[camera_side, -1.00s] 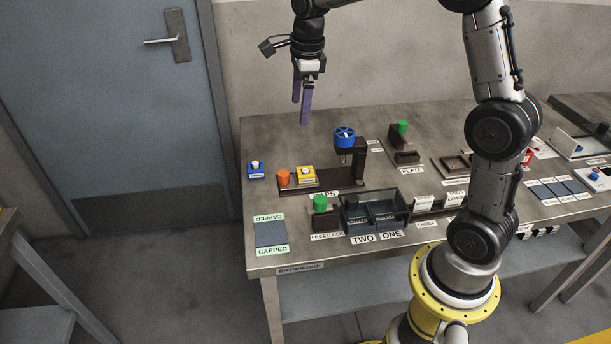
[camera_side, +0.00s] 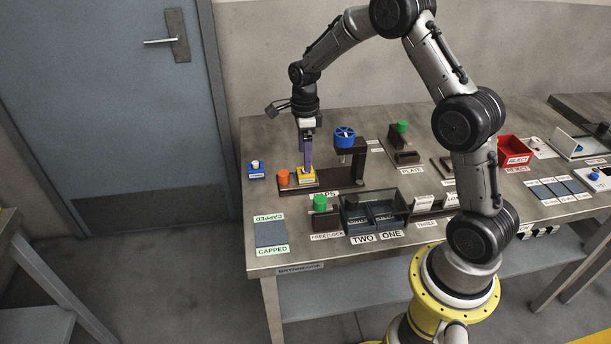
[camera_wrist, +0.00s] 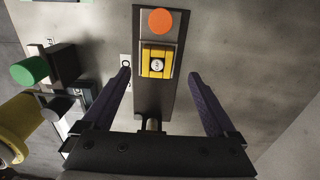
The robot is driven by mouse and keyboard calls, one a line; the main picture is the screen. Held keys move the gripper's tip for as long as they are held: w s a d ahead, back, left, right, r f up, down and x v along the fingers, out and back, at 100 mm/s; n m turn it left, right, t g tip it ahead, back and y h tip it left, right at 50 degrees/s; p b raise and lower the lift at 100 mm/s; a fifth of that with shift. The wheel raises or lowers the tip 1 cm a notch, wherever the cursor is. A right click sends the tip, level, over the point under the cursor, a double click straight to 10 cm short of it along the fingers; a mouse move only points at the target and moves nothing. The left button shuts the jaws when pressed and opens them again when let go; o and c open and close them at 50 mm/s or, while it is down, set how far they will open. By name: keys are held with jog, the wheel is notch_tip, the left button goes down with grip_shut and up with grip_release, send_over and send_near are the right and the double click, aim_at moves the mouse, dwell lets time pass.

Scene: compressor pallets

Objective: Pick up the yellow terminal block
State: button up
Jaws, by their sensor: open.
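The yellow terminal block (camera_side: 306,180) sits on a dark rail base (camera_side: 345,187), beside an orange cap-like piece (camera_side: 283,177). In the wrist view the yellow block (camera_wrist: 157,62) shows a round pale top, with the orange piece (camera_wrist: 161,21) just above it in the picture. My gripper (camera_side: 307,166) is down at the block in the side view, and its fingers partly cover it. In the wrist view my gripper (camera_wrist: 159,74) is open, with one purple finger to each side and the block between and slightly beyond the tips. Contact cannot be told.
A blue handwheel press (camera_side: 344,137) stands right of the block on the same base. A blue block (camera_side: 256,170) lies to the left. A green piece (camera_side: 320,202) and a dark two-bay tray (camera_side: 373,219) are nearer the front. A red bin (camera_side: 515,150) stands at right.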

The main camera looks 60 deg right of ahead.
aim_at(305, 175)
jog(key=f, duration=0.5)
jog(key=shift+a+f, duration=0.1)
jog(key=shift+a, duration=0.25)
jog(key=c, duration=1.4)
grip_shut()
jog(key=shift+r, duration=0.2)
